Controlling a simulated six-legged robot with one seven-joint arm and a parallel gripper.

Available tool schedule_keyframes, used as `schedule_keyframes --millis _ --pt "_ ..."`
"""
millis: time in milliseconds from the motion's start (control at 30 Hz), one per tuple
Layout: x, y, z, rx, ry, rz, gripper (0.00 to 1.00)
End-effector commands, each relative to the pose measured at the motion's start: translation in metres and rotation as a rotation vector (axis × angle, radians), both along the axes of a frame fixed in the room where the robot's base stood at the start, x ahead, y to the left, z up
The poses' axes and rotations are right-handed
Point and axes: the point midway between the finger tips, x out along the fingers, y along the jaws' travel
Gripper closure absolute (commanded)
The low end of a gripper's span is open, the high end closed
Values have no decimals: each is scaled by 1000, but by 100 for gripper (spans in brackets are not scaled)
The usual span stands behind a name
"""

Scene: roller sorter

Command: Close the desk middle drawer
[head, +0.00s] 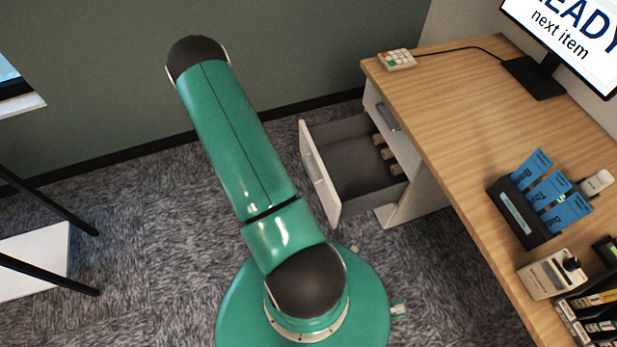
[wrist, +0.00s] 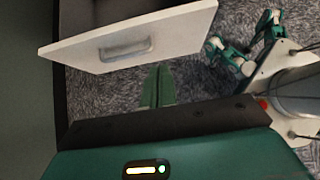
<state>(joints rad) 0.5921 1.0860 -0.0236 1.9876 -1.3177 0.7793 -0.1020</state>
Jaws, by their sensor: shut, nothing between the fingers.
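The open drawer (head: 345,175) is pulled out from under the left end of the wooden desk, below a shut upper drawer with a grey handle (head: 388,116). Several small cylinders lie inside near the desk side. Its white front (head: 318,178) faces left, toward my arm. In the wrist view the drawer front (wrist: 170,35) spans the top, with its grey handle (wrist: 126,47) showing. My gripper (wrist: 158,88) is shut and empty, its green fingers just below the panel's lower edge in the picture. I cannot tell whether they touch it. My gripper is out of sight in the head view.
The desk top (head: 450,100) holds a keypad (head: 397,59), a monitor (head: 545,75), a dark holder with blue cards (head: 525,215) and a beige device (head: 552,275). A dark-framed stand (head: 45,255) is at the left. Carpet (head: 150,200) between is clear.

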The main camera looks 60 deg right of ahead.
Motion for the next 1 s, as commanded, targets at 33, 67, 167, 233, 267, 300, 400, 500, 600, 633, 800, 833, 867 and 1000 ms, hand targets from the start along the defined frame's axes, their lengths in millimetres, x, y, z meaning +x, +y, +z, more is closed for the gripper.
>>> schedule_keyframes --millis 33,67,167,233,267,300,400,500,600,633,800,833,867,1000 --pt "-3 -2 -3 0 2 -1 100" --pt "-5 -4 -5 0 2 -3 100" --pt "-12 -10 -15 1 2 -4 100" --pt "-19 -17 -24 1 3 -4 100" --pt "-21 -20 -28 0 2 -6 100" --pt "-26 -23 -34 1 2 -5 100" --pt "-35 -33 -48 1 1 -6 100" --pt "-45 -43 -62 1 1 -6 100" --pt "-56 -55 -69 -1 -1 -7 100" --pt "-60 -59 -69 -1 -1 -7 100" --pt "-73 -73 -68 -1 0 -5 100" --pt "-75 -74 -68 -1 0 -5 100" --pt "-76 -75 -68 -1 -1 -4 100" --pt "-77 -77 -68 0 0 -2 100"
